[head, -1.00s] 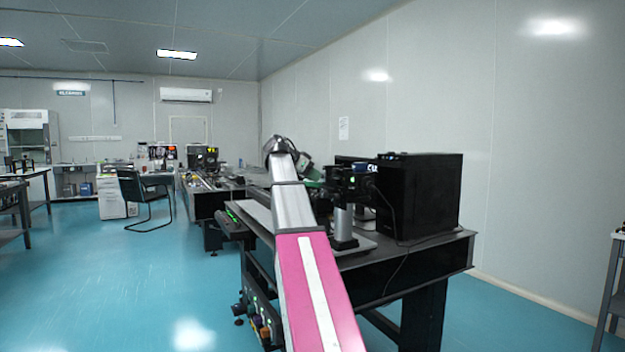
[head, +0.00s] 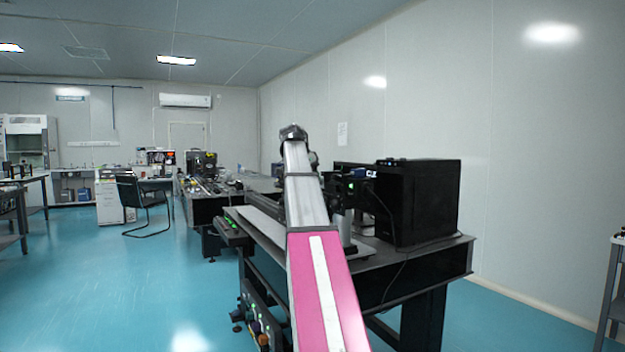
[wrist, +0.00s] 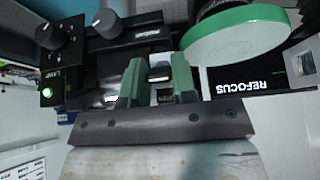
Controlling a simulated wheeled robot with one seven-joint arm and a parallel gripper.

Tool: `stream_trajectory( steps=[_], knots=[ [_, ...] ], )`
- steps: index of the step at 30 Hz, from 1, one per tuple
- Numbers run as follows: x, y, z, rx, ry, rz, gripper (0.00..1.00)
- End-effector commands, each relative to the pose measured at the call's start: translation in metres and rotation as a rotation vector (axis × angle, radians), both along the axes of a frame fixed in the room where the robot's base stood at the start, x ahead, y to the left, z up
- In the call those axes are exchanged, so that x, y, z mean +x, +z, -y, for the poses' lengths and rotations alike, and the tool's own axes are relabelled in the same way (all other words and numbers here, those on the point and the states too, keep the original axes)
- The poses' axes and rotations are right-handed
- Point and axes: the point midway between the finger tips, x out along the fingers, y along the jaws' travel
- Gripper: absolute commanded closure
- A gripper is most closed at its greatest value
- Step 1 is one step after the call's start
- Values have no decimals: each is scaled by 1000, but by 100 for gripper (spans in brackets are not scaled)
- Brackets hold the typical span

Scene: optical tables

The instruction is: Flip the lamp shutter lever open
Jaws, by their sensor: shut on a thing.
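In the wrist view my gripper (wrist: 158,72) has its two green fingers closed around a small dark piece with a pale end, which looks like the shutter lever (wrist: 159,75). Most of the lever is hidden by the fingers. Just beyond the fingertips is a black lamp unit (wrist: 118,62) with a glossy labelled top part. In the head view my own arm covers the gripper and the lever, so the lever's angle cannot be told there.
A black control box with knobs (wrist: 50,37) and a green light (wrist: 47,91) is at left. In the head view a black cabinet (head: 428,205) stands on the dark table (head: 440,250).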

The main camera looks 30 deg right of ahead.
Motion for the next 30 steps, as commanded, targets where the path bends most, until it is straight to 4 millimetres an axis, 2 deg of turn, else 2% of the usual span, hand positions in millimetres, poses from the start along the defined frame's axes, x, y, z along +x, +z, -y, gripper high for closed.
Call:
stream_trajectory(
  steps=[7, 8, 9, 10, 20, 23, 30],
  knots=[
    [0, 0, 0, 0, 0, 0, 98],
    [0, 0, 0, 0, 0, 0, 65],
    [0, 0, 0, 0, 0, 0, 52],
    [0, 0, 0, 0, 0, 0, 49],
    [0, 3, -1, -1, 0, 0, 49],
    [1, 11, -5, -1, 0, 1, 49],
    [1, 50, -27, -1, 1, 2, 49]
  ],
)
